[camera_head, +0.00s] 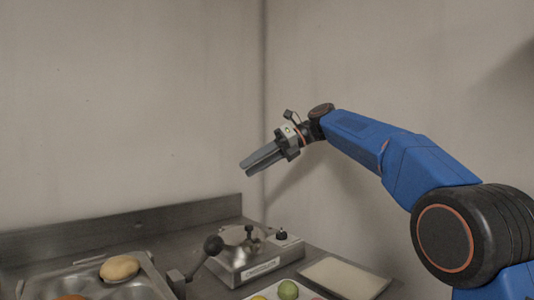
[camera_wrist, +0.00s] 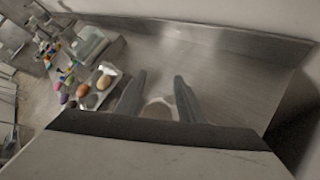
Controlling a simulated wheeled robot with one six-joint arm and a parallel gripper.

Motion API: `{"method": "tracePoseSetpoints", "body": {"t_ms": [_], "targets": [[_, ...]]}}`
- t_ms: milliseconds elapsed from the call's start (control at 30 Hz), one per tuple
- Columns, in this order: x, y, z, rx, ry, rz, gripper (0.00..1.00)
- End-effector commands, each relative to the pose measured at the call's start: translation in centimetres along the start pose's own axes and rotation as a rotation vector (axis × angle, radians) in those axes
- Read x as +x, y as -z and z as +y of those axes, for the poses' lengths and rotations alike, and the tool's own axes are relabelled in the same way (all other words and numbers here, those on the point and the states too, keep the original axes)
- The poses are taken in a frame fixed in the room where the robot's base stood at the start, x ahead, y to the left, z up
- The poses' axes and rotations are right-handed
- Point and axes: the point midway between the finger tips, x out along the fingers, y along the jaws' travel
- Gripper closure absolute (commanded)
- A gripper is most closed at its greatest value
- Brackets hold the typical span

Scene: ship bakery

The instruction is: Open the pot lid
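A round shiny steel pot lid (camera_head: 234,236) with a dark knob sits low on a boxy metal unit on the counter in the head view. The lid appears to be down, but its edge is partly hidden. My gripper (camera_head: 246,167) is in the air well above and apart from it, pointing down to the left. In the wrist view my gripper (camera_wrist: 161,74) has its two dark fingers apart with nothing held between them. A pale round shape shows behind the fingers there; I cannot tell whether it is the lid.
The metal unit (camera_head: 262,267) carries a label and a dark knob. A black ball-ended lever (camera_head: 213,245) stands in front. A tray with a potato (camera_head: 119,268) is at left. Walls close the corner.

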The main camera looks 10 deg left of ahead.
Motion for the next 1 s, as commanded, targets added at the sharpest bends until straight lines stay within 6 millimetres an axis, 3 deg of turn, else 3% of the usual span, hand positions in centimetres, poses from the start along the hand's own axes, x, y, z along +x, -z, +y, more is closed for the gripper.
{"method": "tracePoseSetpoints", "body": {"t_ms": [1000], "targets": [[-5.4, -1.5, -0.2, 0.0, 0.001, -0.001, 0.65]]}}
